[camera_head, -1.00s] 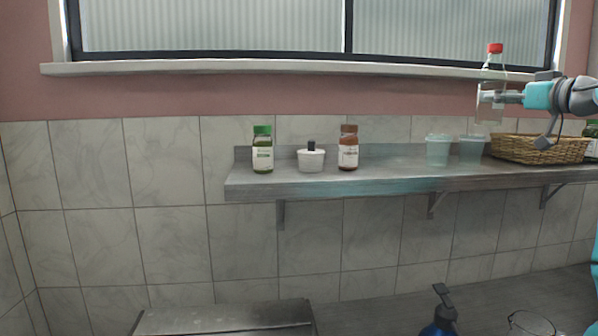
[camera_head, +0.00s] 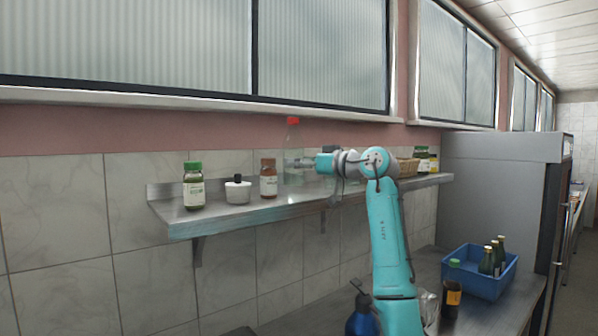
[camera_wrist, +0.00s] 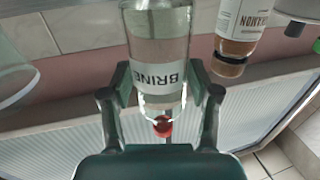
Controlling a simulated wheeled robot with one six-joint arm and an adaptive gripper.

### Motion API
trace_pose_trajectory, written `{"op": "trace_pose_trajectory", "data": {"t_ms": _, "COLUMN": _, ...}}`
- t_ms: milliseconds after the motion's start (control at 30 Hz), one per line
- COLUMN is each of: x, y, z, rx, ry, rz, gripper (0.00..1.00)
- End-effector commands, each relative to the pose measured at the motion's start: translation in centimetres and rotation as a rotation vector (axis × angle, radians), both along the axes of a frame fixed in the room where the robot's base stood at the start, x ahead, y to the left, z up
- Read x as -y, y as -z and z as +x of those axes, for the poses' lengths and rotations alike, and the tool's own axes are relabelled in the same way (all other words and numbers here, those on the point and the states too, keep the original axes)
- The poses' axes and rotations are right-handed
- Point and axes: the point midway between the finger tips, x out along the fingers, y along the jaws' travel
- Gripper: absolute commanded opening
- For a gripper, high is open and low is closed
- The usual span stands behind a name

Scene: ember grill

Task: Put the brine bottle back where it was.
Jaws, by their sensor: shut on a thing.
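The brine bottle (camera_head: 292,152) is clear with a red cap and a white label. In the head view it stands upright just right of the brown-capped jar, at the shelf (camera_head: 262,217); I cannot tell if its base touches the shelf. My gripper (camera_head: 306,162) reaches in from the right and is shut on the bottle. In the wrist view, which is upside down, the bottle (camera_wrist: 158,35) shows its BRINE label between the two fingers (camera_wrist: 160,100), with the red cap beyond them.
Left of the bottle are the brown-capped jar (camera_head: 268,179), a white pot (camera_head: 238,191) and a green-capped jar (camera_head: 193,187). The wrist view shows a translucent cup (camera_wrist: 14,75) on the other side. A basket (camera_head: 408,167) stands farther right. A blue crate (camera_head: 480,285) sits below.

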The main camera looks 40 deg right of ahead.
Motion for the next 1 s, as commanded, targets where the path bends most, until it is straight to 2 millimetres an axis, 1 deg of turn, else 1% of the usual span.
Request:
{"op": "trace_pose_trajectory", "data": {"t_ms": 33, "x": 0.0, "y": 0.8, "z": 0.0, "rx": 0.0, "ry": 0.0, "rz": 0.001, "gripper": 0.27}}
{"op": "trace_pose_trajectory", "data": {"t_ms": 133, "x": 0.0, "y": 1.9, "z": 0.0, "rx": 0.001, "ry": 0.0, "rz": 0.0, "gripper": 0.27}}
{"op": "trace_pose_trajectory", "data": {"t_ms": 500, "x": 0.0, "y": 2.2, "z": 0.0, "rx": 0.002, "ry": 0.0, "rz": 0.001, "gripper": 0.27}}
{"op": "trace_pose_trajectory", "data": {"t_ms": 533, "x": 0.0, "y": 2.3, "z": 0.0, "rx": 0.0, "ry": 0.0, "rz": 0.0, "gripper": 0.63}}
{"op": "trace_pose_trajectory", "data": {"t_ms": 567, "x": 0.0, "y": 2.3, "z": 0.0, "rx": 0.0, "ry": 0.0, "rz": 0.0, "gripper": 0.71}}
{"op": "trace_pose_trajectory", "data": {"t_ms": 600, "x": 0.0, "y": 2.3, "z": 0.0, "rx": 0.0, "ry": 0.0, "rz": 0.0, "gripper": 0.81}}
{"op": "trace_pose_trajectory", "data": {"t_ms": 633, "x": 0.0, "y": 2.3, "z": 0.0, "rx": 0.0, "ry": 0.0, "rz": 0.0, "gripper": 0.86}}
{"op": "trace_pose_trajectory", "data": {"t_ms": 1000, "x": 0.0, "y": 2.0, "z": 0.0, "rx": 0.0, "ry": 0.0, "rz": 0.0, "gripper": 0.86}}
